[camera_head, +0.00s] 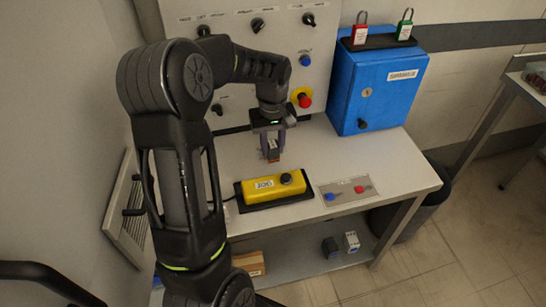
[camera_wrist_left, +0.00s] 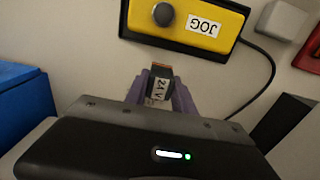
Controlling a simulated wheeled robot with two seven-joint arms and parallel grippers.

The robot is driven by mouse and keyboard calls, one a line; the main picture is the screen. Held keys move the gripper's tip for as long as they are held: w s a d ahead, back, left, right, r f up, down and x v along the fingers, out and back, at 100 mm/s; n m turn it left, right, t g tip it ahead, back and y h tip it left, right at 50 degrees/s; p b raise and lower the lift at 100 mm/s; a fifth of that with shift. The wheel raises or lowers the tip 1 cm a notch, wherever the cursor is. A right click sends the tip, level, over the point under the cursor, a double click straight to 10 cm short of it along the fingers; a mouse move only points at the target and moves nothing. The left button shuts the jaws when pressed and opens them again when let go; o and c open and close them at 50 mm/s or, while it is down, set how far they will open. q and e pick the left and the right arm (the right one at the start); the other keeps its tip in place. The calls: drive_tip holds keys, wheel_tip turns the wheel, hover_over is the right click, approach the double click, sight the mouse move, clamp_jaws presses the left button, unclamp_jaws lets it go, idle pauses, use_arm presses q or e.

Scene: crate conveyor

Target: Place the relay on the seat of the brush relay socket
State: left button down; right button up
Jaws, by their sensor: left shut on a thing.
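The relay (camera_wrist_left: 159,88), a small dark and orange block with a pale "24 V" label, sits between the purple fingers of my left gripper (camera_wrist_left: 160,80) in the left wrist view. In the head view its orange end (camera_head: 273,156) shows below the left gripper (camera_head: 271,146), which is shut on it and points down over the table behind the yellow JOG box. I cannot make out the brush relay socket for certain in either view. My right gripper is not in view.
The yellow JOG box (camera_head: 262,189) lies in front of the left gripper. A blue cabinet (camera_head: 372,95) stands at the back right. Two small modules (camera_head: 351,241) stand on the lower shelf (camera_head: 302,262). The table's right part (camera_head: 390,165) is clear.

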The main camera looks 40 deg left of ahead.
sight(273, 156)
use_arm(q)
drive_tip(key=shift+f, duration=0.2)
drive_tip(key=shift+f, duration=1.8)
drive_tip(key=shift+f, duration=0.15)
drive_tip(key=c, duration=1.1)
unclamp_jaws()
drive_tip(key=shift+o, duration=0.2)
wheel_tip(273, 156, up, 12)
drive_tip(key=shift+r, duration=0.15)
